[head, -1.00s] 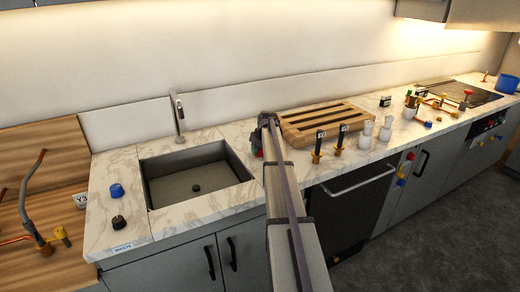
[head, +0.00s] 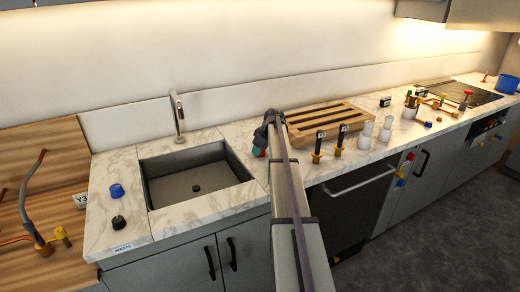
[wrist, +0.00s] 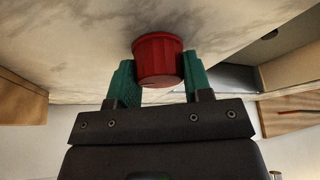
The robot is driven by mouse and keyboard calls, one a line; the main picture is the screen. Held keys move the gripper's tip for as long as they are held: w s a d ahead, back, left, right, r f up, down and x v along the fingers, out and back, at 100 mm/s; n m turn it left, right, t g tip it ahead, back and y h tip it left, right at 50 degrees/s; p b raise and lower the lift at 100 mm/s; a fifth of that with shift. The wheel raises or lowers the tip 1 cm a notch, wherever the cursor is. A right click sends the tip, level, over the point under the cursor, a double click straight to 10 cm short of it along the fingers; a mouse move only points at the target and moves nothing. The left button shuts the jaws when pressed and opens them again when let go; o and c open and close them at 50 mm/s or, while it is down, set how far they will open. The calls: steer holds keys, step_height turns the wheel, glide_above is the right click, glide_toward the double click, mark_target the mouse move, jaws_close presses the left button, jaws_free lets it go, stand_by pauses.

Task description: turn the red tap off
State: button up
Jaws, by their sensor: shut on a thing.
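A red tap knob (wrist: 158,60), round and ridged, sits between the two green fingers of my gripper (wrist: 160,82) in the wrist view. The fingers touch it on both sides, and the marble surface lies right behind it. In the head view my gripper (head: 261,150) is low over the counter, between the sink and the wooden board. My arm and gripper hide most of the knob there.
The sink (head: 195,180) with its upright faucet (head: 178,115) is left of my gripper. The slatted wooden board (head: 325,120) is close on its right. A blue knob (head: 117,191) and a black knob (head: 118,222) stand left of the sink.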

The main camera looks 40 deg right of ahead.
steer(key=n+y, duration=0.1)
steer(key=n, duration=0.2)
steer(key=n+g+y, duration=0.1)
steer(key=n, duration=0.2)
steer(key=shift+n+g, duration=0.3)
steer(key=n+g, duration=0.1)
steer(key=n, duration=0.1)
steer(key=n+y, duration=0.1)
steer(key=n, duration=0.2)
steer(key=shift+g, duration=0.4)
steer(key=shift+n, duration=0.3)
steer(key=o, duration=0.9)
steer(key=shift+r, duration=0.1)
